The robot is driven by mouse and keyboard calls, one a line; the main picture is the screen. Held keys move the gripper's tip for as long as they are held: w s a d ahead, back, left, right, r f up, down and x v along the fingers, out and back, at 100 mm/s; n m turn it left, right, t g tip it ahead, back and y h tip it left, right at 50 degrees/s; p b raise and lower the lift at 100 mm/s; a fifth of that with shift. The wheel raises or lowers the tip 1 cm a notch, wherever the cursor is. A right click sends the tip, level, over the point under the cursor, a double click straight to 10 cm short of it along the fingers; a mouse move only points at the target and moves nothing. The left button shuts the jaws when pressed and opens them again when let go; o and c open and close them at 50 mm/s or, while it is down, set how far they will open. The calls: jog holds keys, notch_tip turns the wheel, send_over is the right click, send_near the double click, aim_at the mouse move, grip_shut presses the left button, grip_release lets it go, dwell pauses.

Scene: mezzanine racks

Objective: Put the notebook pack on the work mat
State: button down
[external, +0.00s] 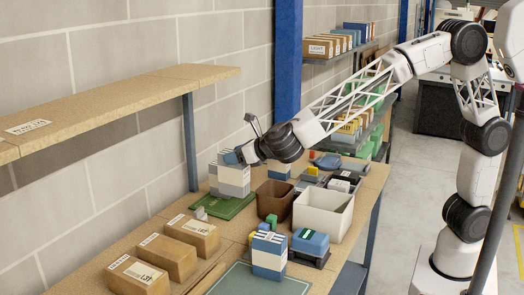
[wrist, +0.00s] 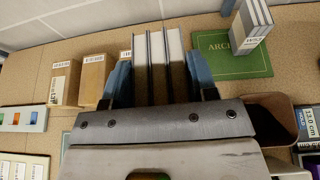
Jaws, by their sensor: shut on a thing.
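My gripper (wrist: 157,85) is shut on a notebook pack (wrist: 157,60), grey covers with pale page edges, upright between the blue fingers. In the external view my gripper (external: 238,156) is over the wall side of the bench, with the grey-and-white pack (external: 235,178) below it. A green mat marked "ARCH…" (wrist: 225,62) lies beside it, with another grey pack (wrist: 255,22) standing on it. A dark teal mat (external: 240,282), likely the work mat, lies at the bench's front and bears a blue, white and grey stack (external: 269,256). Whether the held pack touches anything is unclear.
Several cardboard boxes (external: 165,256) line the left of the bench. A brown bin (external: 275,199) and a white bin (external: 323,214) stand to the right. A blue-topped block (external: 310,243) stands near the front edge. A wooden shelf (external: 110,105) overhangs at left.

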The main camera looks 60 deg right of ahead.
jog(key=s+a+f, duration=0.2)
jog(key=s+a, duration=0.4)
jog(key=a, duration=0.4)
jog(key=s+a+f, duration=0.2)
jog(key=s+a, duration=0.5)
jog(key=a, duration=0.4)
jog(key=s+a+f, duration=0.3)
jog(key=s+a, duration=0.3)
jog(key=a, duration=0.4)
jog(key=shift+s+a, duration=0.15)
jog(key=shift+s, duration=0.15)
jog(key=shift+f, duration=0.1)
jog(key=shift+f, duration=2.35)
jog(key=shift+f, duration=2.6)
jog(key=shift+c, duration=2)
grip_release()
jog(key=shift+f, duration=0.1)
